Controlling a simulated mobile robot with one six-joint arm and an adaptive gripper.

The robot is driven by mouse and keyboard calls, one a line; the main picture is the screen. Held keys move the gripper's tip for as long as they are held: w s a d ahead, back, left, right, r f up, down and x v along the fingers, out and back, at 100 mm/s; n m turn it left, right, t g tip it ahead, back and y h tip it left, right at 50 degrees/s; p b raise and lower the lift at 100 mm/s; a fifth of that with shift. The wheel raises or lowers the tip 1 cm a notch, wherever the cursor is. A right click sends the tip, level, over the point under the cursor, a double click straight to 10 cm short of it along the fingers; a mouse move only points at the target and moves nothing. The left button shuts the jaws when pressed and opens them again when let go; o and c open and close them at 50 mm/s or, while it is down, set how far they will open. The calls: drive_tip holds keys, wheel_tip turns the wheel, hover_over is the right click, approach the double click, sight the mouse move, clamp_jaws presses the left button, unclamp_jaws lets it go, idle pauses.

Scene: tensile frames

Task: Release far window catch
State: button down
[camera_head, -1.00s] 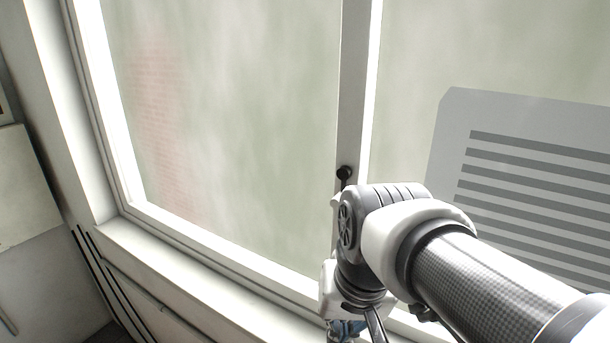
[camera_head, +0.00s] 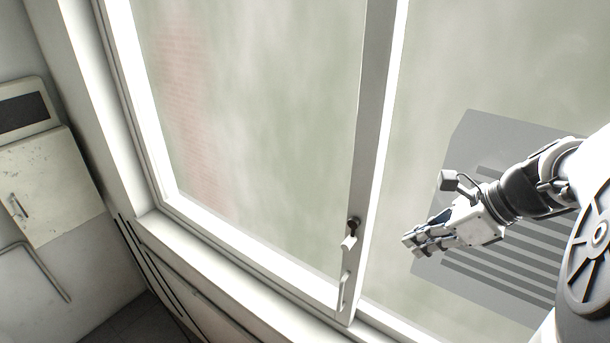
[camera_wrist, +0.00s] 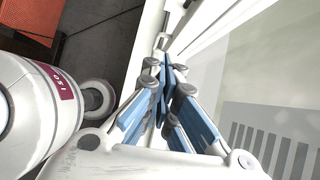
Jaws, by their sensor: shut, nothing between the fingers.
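A window catch (camera_head: 351,232) with a dark pivot and a short white lever sits on the upright window post (camera_head: 372,130) in the head view. The lever points down and slightly left. A slim white handle (camera_head: 342,291) is fixed lower on the same post. My gripper (camera_head: 408,246) is to the right of the catch, pointing left, apart from it in the picture. Its fingers are shut and empty. In the wrist view the blue-padded fingers (camera_wrist: 166,48) come together in front of the pale window frame. I cannot tell the gap in depth to the catch.
A large pane (camera_head: 250,120) fills the left opening. A grey striped panel (camera_head: 470,135) lies behind my arm at right. The white sill (camera_head: 215,285) runs along the bottom. A worn white cabinet (camera_head: 50,190) stands at left. The wrist view shows an orange surface (camera_wrist: 32,20).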

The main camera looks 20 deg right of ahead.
drive_tip(key=shift+w+d+r+m, duration=0.15)
drive_tip(key=shift+r+m, duration=0.05)
drive_tip(key=shift+m, duration=0.1)
drive_tip(key=w+a+r+x, duration=0.1)
drive_tip(key=w+x, duration=0.1)
drive_tip(key=x, duration=1)
drive_tip(key=shift+w+a+p, duration=0.2)
drive_tip(key=shift+a+p, duration=0.15)
